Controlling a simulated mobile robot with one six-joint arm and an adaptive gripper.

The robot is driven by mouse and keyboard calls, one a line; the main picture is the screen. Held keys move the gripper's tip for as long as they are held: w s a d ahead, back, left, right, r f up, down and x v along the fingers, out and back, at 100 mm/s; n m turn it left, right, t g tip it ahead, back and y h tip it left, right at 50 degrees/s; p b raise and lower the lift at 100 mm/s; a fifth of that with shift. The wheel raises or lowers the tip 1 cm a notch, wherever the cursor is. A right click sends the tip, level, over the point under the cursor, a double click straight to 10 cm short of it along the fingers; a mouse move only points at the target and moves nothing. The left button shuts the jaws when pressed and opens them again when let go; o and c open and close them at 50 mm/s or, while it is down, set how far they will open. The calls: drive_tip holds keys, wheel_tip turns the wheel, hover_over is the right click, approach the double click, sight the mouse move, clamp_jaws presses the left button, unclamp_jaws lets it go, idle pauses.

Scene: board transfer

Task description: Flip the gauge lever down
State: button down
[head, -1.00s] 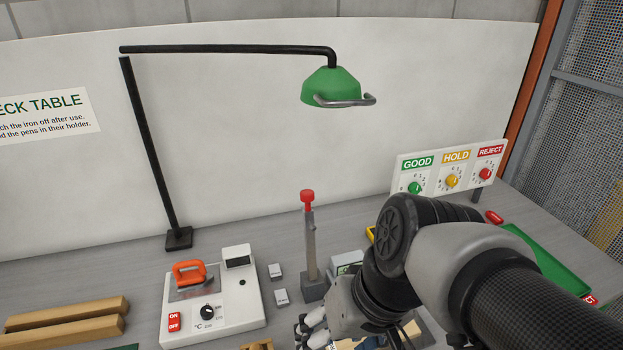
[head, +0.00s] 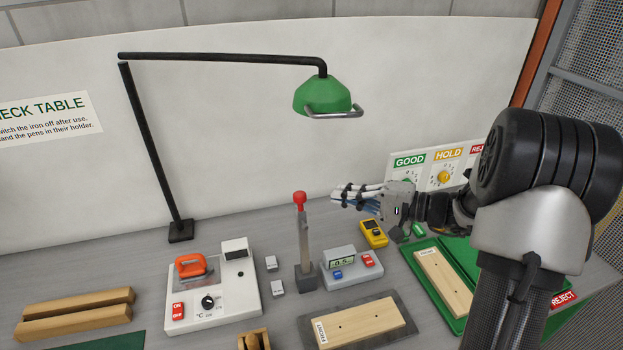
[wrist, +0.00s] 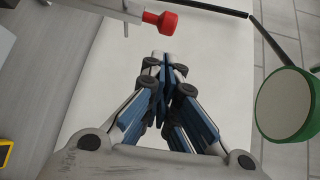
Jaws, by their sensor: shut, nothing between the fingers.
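The gauge lever (head: 303,240) is a grey upright bar with a red knob (head: 299,200), standing on a dark base block beside the gauge box (head: 350,268), whose display appears to read -0.5. The lever points up. My gripper (head: 336,196) is shut and empty, held level to the right of the red knob at about its height, with a small gap between them. In the wrist view the closed fingertips (wrist: 163,56) show in the middle, and the red knob (wrist: 164,22) is just beyond them, apart from them.
A board (head: 358,322) lies in front on a dark mat; another lies in the green tray (head: 420,277). A green lamp (head: 322,95) hangs above.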

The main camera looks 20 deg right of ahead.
drive_tip(key=d, duration=0.1)
drive_tip(key=w+d+t, duration=0.1)
drive_tip(key=d, duration=0.1)
drive_tip(key=shift+w+d+f+m+t, duration=0.15)
drive_tip(key=shift+f+m+t, duration=0.15)
drive_tip(key=shift+m, duration=0.1)
drive_tip(key=w+a, duration=0.3)
drive_tip(key=a, duration=0.5)
drive_tip(key=shift+w+a+f+b, duration=0.2)
drive_tip(key=shift+w+a+b, duration=0.15)
drive_tip(key=shift+a+b, duration=0.1)
drive_tip(key=shift+d, duration=0.15)
